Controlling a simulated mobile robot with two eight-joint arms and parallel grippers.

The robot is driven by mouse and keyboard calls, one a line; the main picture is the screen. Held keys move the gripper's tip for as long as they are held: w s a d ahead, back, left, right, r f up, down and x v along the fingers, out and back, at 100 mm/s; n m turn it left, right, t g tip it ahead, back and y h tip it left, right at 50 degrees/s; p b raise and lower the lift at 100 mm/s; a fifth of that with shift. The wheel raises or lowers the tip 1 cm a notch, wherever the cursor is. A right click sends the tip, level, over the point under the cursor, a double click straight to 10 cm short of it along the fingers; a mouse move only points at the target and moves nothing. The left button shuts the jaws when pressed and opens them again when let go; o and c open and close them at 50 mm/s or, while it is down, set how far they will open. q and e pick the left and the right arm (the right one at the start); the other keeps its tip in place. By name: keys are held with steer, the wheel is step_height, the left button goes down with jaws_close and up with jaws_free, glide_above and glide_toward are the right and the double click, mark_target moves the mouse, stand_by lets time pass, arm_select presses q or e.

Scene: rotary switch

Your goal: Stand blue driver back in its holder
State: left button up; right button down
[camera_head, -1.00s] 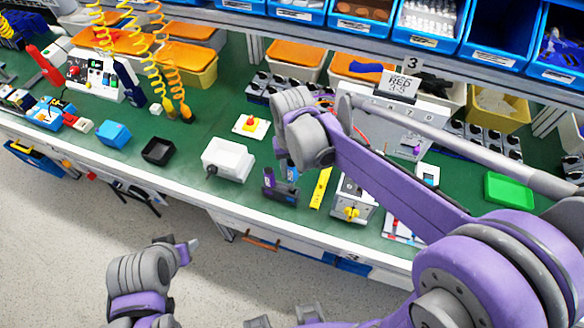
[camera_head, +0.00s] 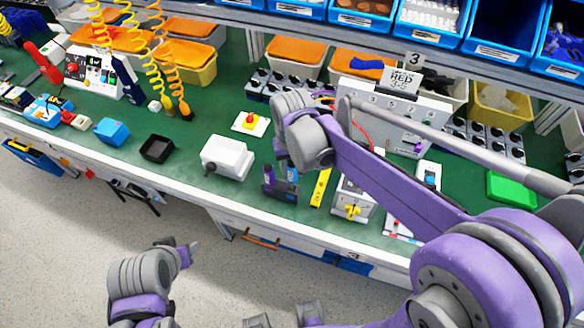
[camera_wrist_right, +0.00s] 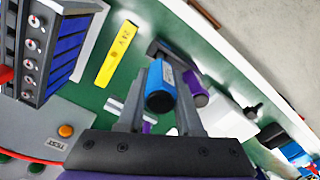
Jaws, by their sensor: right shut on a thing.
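The blue driver (camera_wrist_right: 160,85) is between the fingers of my right gripper (camera_wrist_right: 158,105) in the right wrist view, its round handle end facing the camera. The gripper is shut on it. A purple-handled driver (camera_wrist_right: 195,95) is right beside it. A dark holder (camera_head: 280,188) stands near the bench's front edge in the head view, under my right wrist. The blue driver's tip and the slot are hidden, so I cannot tell whether it is seated. My left gripper (camera_head: 188,248) is low in front of the bench, its opening unclear.
A red-and-yellow button (camera_head: 249,121) is behind. Green bench top is clear between them.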

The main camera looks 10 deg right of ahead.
steer(key=shift+f+b, duration=1.6)
steer(key=shift+f, duration=1)
steer(key=shift+f, duration=0.1)
steer(key=c, duration=0.5)
jaws_free()
step_height(320, 180, up, 11)
steer(key=shift+p, duration=0.4)
